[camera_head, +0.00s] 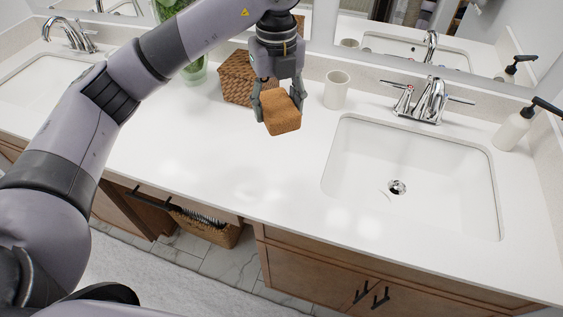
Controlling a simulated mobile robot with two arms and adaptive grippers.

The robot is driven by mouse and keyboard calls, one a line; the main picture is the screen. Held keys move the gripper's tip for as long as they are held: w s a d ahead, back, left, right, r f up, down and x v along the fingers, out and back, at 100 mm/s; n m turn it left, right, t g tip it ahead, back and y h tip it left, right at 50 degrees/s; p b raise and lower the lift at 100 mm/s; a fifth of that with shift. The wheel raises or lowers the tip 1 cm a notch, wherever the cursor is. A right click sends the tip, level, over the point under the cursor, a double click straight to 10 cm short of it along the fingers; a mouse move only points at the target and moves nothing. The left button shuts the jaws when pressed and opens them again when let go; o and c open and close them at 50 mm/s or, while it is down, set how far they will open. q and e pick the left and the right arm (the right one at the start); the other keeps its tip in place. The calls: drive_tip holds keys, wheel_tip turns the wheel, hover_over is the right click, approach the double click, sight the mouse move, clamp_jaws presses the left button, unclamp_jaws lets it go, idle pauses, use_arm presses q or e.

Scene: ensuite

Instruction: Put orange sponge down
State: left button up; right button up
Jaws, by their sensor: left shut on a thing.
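The orange sponge (281,113) is a brownish-orange block in the head camera view. My left gripper (278,101), pointing down, is shut on it, with a finger on each side. The sponge is over the white countertop (200,140), in front of a woven box and left of the right sink. I cannot tell exactly how high its underside is above the counter. My right gripper is not in view.
A woven box (236,78) stands behind the sponge, and a white cup (337,90) stands to its right. The right sink (410,185) has a chrome faucet (430,100) and a soap dispenser (513,130). The counter in front and to the left is clear.

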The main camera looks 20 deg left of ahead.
use_arm(q)
drive_tip(key=shift+w+r+n, duration=0.15)
drive_tip(key=shift+r+n, duration=0.05)
drive_tip(key=shift+n, duration=0.2)
drive_tip(key=shift+f, duration=0.25)
drive_tip(key=p, duration=0.2)
hover_over(279, 173)
wheel_tip(279, 173, down, 15)
drive_tip(key=shift+r, duration=0.1)
wheel_tip(279, 173, down, 4)
drive_tip(key=shift+f+p, duration=0.1)
drive_tip(key=shift+p, duration=0.4)
drive_tip(key=shift+f, duration=0.15)
drive_tip(key=shift+f, duration=0.2)
drive_tip(key=o, duration=1)
drive_tip(key=shift+r, duration=0.1)
